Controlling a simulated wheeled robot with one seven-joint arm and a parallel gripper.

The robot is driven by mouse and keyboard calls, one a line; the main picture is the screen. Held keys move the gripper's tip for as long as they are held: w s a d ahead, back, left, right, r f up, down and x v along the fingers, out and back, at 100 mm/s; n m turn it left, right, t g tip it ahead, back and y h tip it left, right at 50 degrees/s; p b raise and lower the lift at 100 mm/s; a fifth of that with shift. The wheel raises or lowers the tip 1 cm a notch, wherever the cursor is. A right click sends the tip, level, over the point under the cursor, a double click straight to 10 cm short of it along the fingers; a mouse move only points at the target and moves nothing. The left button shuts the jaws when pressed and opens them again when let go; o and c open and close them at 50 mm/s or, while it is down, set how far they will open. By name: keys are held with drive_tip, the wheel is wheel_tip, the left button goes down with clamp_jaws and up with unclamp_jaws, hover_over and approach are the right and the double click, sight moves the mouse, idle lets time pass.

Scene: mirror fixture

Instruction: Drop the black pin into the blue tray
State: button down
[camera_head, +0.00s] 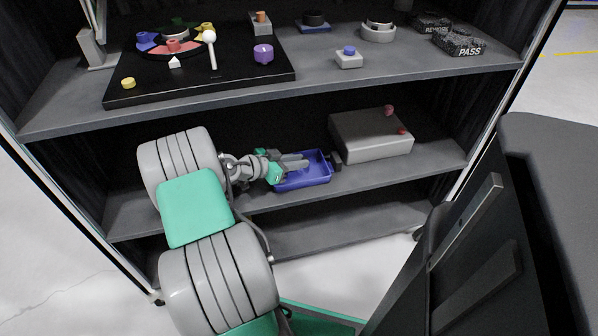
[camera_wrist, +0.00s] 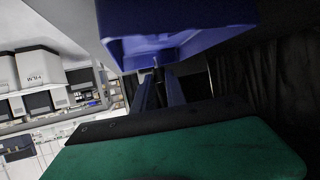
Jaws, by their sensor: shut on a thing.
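The blue tray (camera_head: 306,184) sits on the middle shelf, left of a grey box. It also fills the upper part of the wrist view (camera_wrist: 185,20). My gripper (camera_head: 304,161) reaches in from the left, with its fingers over the tray in the head view. In the wrist view my gripper (camera_wrist: 159,76) has its two dark fingers close together, pointing toward the tray. It is shut on a thin dark thing between the fingertips, which fits the black pin (camera_wrist: 156,66). The pin is mostly hidden, and I cannot make it out in the head view.
The grey box (camera_head: 370,150) with small red knobs stands right of the tray. The upper shelf (camera_head: 330,82) overhangs and carries a black board (camera_head: 200,88) with coloured pieces. The lower shelf (camera_head: 340,228) looks empty. A cabinet side post (camera_head: 490,120) stands at right.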

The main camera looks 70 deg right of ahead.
drive_tip(key=c, duration=1.3)
unclamp_jaws()
drive_tip(key=p+v, duration=0.1)
drive_tip(key=v, duration=0.7)
drive_tip(key=shift+p, duration=0.35)
drive_tip(key=shift+f, duration=0.1)
